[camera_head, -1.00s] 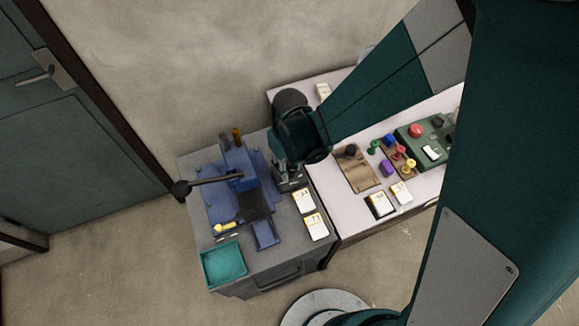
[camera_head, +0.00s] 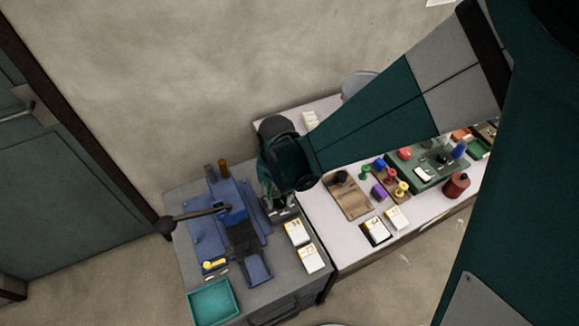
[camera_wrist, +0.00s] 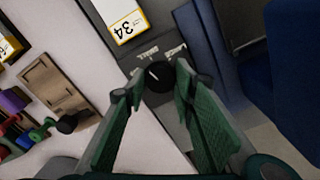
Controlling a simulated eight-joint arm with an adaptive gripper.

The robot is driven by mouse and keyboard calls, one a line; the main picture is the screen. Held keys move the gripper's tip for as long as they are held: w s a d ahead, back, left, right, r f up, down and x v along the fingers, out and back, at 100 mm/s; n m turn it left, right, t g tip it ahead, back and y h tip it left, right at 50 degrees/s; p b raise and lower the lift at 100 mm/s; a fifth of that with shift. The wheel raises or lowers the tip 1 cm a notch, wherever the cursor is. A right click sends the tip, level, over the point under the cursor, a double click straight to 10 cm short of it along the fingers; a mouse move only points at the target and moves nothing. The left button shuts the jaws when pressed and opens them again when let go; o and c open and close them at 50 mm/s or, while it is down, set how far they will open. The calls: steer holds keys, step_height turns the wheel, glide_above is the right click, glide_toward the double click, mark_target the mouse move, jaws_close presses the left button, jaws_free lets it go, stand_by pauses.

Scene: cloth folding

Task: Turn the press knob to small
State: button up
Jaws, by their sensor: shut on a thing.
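The press knob (camera_wrist: 158,76) is a round black dial with a short white pointer mark. In the wrist view it sits between my fingertips, on a dark grey panel with two small white labels (camera_wrist: 148,52) beyond it. The pointer slants toward the upper left; the label words are too blurred to read surely. My gripper (camera_wrist: 159,86) is shut on the knob, one finger at each side. In the head view my gripper (camera_head: 281,210) is at the right edge of the grey bench, beside the blue press (camera_head: 225,212); the knob is hidden there.
A white number card (camera_wrist: 125,20) lies close to the knob. The press lever (camera_head: 198,215) reaches left. A teal tray (camera_head: 213,301) is at the bench's front. The white table on the right holds a wooden board (camera_head: 347,198), colored pieces and a green box (camera_head: 425,170).

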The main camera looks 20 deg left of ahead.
mark_target(280, 199)
steer(key=m+b, duration=0.1)
steer(key=m, duration=0.2)
steer(key=shift+m, duration=0.3)
stand_by(0.4)
steer(key=o, duration=0.9)
steer(key=shift+r, duration=0.2)
steer(key=shift+r, duration=5.8)
